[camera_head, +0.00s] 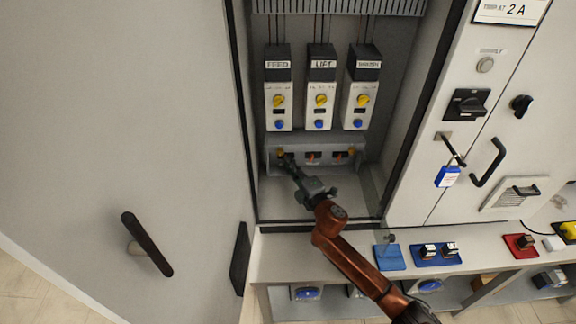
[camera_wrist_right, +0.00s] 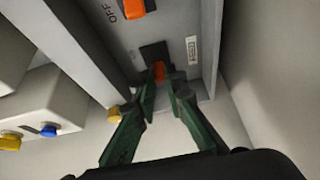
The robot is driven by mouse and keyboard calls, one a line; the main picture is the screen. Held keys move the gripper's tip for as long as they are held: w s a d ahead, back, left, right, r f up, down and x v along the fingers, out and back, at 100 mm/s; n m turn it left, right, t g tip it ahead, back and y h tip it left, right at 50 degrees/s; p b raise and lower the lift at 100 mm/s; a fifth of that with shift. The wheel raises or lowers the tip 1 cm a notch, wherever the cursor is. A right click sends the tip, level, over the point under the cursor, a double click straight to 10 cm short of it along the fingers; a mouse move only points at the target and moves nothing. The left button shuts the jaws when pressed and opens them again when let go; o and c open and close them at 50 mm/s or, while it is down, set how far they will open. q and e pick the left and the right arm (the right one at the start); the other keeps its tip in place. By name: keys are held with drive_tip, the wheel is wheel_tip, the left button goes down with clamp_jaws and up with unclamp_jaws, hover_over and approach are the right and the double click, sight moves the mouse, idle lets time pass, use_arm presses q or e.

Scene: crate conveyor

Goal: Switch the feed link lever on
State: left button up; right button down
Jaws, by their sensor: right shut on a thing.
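The lever panel (camera_head: 313,141) is a grey strip low inside the open cabinet, under the FEED, LIFT and third units. It carries a row of small orange levers on black plates. The feed link lever is at the left end, below the FEED unit (camera_head: 278,95), mostly hidden by my right gripper (camera_head: 284,159) in the head view. In the right wrist view, the fingertips of my right gripper (camera_wrist_right: 161,84) close on the orange feed link lever (camera_wrist_right: 158,70). A neighbouring orange lever (camera_wrist_right: 138,8) has OFF printed beside it. The held lever's setting is unclear. My left gripper is out of view.
The open cabinet door (camera_head: 150,130) is on the left, and the cabinet's side wall on the right. A yellow knob (camera_wrist_right: 114,115) sits near the panel end. A padlock (camera_head: 448,176) hangs on the right front. A bench (camera_head: 350,243) with coloured pads stands below.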

drive_tip(key=c, duration=2)
unclamp_jaws()
drive_tip(key=shift+f, duration=0.1)
drive_tip(key=shift+o, duration=0.2)
drive_tip(key=v, duration=1.2)
drive_tip(key=shift+a, duration=0.15)
